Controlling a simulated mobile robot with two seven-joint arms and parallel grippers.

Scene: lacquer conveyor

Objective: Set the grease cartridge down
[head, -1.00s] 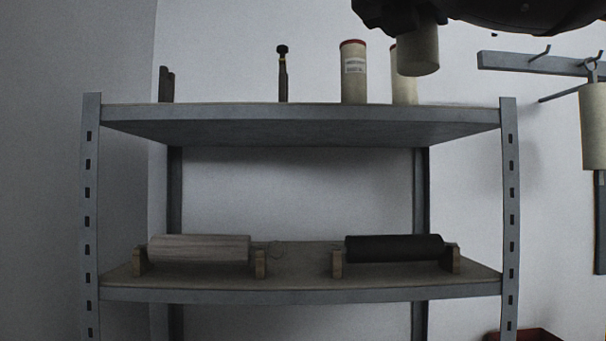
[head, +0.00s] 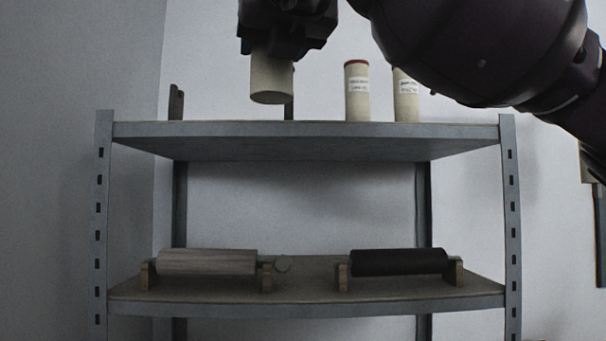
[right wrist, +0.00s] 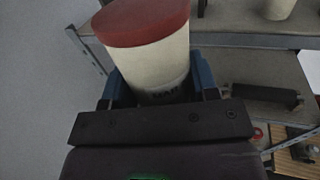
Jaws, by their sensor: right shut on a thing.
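My right gripper (head: 283,38) is shut on a cream grease cartridge (head: 271,80), which hangs below the jaws in front of the upper shelf's left half. In the right wrist view the held cartridge (right wrist: 153,55) has a red cap and sits between the blue-lined jaws (right wrist: 163,90). Its lower end shows a little above the front edge of the upper shelf (head: 300,130) in the head view. I cannot tell its distance from the shelf. My left gripper is not in view.
Two cream cartridges, one red-capped (head: 357,92) and another (head: 406,96), stand on the upper shelf's right side. A dark upright piece (head: 176,103) stands far left. A grey roller (head: 207,262) and a black roller (head: 399,262) rest in cradles on the lower shelf.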

